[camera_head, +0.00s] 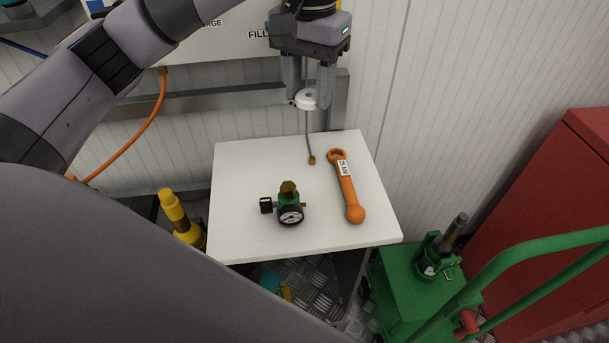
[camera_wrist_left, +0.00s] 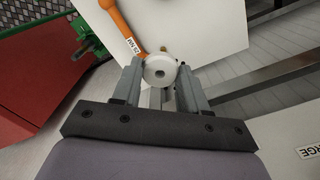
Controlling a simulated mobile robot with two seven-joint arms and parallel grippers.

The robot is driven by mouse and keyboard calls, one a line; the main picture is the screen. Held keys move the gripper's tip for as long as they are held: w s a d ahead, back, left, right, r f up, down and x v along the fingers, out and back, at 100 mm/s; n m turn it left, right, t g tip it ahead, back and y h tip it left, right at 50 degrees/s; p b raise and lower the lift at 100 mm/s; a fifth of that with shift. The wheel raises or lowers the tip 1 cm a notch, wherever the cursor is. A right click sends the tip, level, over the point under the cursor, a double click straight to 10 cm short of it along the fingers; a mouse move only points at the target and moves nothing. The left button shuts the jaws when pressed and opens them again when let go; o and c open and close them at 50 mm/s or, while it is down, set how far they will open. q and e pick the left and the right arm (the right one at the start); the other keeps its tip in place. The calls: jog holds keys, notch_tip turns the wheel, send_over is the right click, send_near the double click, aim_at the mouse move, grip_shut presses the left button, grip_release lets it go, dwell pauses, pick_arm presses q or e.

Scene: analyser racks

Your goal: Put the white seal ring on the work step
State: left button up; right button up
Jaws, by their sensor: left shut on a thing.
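The white seal ring (camera_head: 306,98) is held between the fingertips of my left gripper (camera_head: 308,95), above the far edge of the white work step (camera_head: 235,232). The gripper is shut on the ring, apart from the step's surface. My right gripper is not in view.
On the step are a gauge regulator (camera_head: 290,205), an orange wrench (camera_head: 347,190) and a thin rod or hose end (camera_head: 311,158). The front-left and front-right of the step top are bare. A green cart (camera_head: 420,285) and red cabinet (camera_head: 550,210) stand at right.

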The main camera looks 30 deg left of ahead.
pick_arm(q)
send_over(307, 182)
notch_tip(307, 182, down, 13)
jog(key=shift+b, duration=0.45)
notch_tip(307, 182, down, 5)
jog(key=shift+f+b, duration=0.2)
jog(key=shift+b, duration=0.1)
jog(key=o, duration=1)
jog(key=shift+r, duration=0.1)
